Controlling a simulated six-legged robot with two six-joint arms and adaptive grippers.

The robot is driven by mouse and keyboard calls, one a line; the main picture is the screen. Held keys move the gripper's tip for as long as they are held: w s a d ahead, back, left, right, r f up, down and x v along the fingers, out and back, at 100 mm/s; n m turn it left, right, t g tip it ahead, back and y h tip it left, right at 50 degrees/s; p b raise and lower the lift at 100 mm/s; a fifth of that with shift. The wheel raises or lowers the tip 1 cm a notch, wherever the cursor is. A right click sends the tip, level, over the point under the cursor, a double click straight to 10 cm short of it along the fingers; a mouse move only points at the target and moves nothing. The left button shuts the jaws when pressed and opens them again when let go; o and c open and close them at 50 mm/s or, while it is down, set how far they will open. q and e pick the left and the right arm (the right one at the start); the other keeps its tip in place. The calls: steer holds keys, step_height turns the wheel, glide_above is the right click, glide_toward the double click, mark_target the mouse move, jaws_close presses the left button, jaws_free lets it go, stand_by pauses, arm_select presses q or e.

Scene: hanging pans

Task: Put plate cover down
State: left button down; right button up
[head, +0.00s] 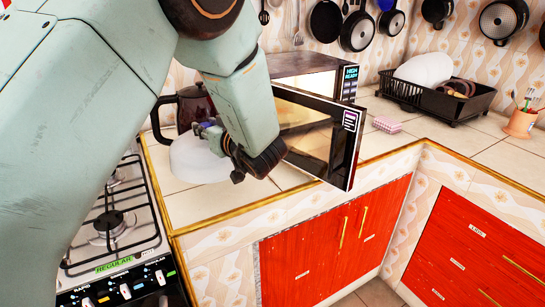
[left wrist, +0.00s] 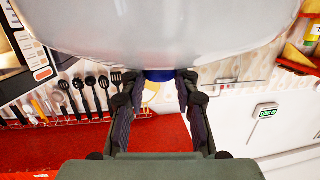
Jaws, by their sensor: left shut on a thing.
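The plate cover (head: 197,161) is a pale, translucent dome in the head view, over the tiled counter left of the microwave. My left gripper (head: 217,139) is at its right side, and my arm hides part of it. In the left wrist view the cover (left wrist: 170,30) fills the top. Its blue knob (left wrist: 160,75) sits between the fingertips of my left gripper (left wrist: 158,90), which is shut on it. I cannot tell whether the cover touches the counter. My right gripper is not in view.
The microwave (head: 345,85) has its door (head: 325,135) open, close to my left gripper. A dark kettle (head: 190,105) stands behind the cover. A gas stove (head: 110,225) is at left. A black dish rack (head: 450,98) and pink sponge (head: 387,125) are farther right. Counter tiles (head: 195,205) in front are clear.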

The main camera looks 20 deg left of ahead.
arm_select(q)
step_height(320, 180, down, 10)
steer(key=b, duration=0.1)
steer(key=shift+b, duration=0.4)
steer(key=c, duration=1.4)
jaws_free()
steer(key=shift+d, duration=0.1)
steer(key=o, duration=0.4)
steer(key=shift+s+r, duration=0.1)
steer(key=shift+s, duration=0.15)
steer(key=shift+w, duration=0.2)
steer(key=shift+s, duration=0.15)
